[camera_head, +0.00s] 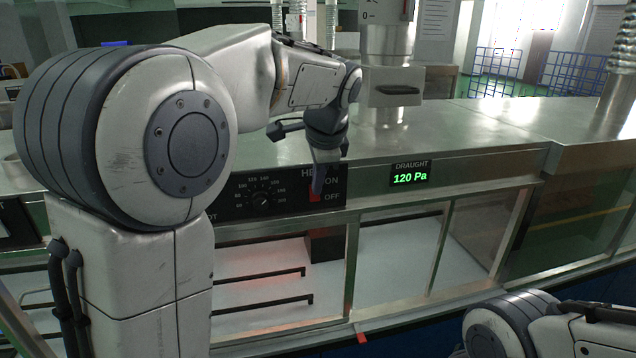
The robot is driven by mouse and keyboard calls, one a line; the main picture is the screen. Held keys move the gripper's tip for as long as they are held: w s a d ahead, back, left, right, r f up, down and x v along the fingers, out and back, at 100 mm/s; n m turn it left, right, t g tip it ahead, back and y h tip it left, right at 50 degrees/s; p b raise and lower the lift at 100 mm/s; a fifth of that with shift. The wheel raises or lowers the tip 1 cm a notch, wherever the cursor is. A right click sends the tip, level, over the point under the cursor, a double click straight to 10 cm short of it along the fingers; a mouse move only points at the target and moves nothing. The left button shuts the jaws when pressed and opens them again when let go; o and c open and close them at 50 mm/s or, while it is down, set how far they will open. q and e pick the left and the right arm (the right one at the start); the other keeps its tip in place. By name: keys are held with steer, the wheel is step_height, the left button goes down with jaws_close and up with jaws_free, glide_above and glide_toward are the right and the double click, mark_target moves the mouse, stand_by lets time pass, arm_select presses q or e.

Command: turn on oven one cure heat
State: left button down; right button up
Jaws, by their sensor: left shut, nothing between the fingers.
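The oven's black control panel (230,203) carries a dial (263,200) with numbers around it. To the dial's right is a red switch (314,196) with ON and OFF beside it. The heading above is partly hidden; only "HE" shows. My left gripper (319,182) points down with its fingers closed and empty. Its tips are at the switch and cover part of it; I cannot tell whether they touch. The switch's position is not clear. A reddish glow shows on the oven floor (275,325). My right gripper is not in view; only part of my right arm shows.
A steel worktop (470,135) runs above the glass fronts. A display (410,174) reads DRAUGHT 120 Pa. A steel duct with a dark-handled block (397,88) rises from the worktop behind my left gripper. Dark bars (265,305) lie inside the oven.

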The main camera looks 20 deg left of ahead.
arm_select(q)
steer(key=shift+r+p, duration=0.7)
steer(key=shift+r, duration=0.1)
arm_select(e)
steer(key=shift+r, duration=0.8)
arm_select(q)
steer(key=b+v, duration=0.1)
steer(key=v, duration=1)
steer(key=shift+s+d, duration=0.35)
steer(key=shift+s, duration=0.15)
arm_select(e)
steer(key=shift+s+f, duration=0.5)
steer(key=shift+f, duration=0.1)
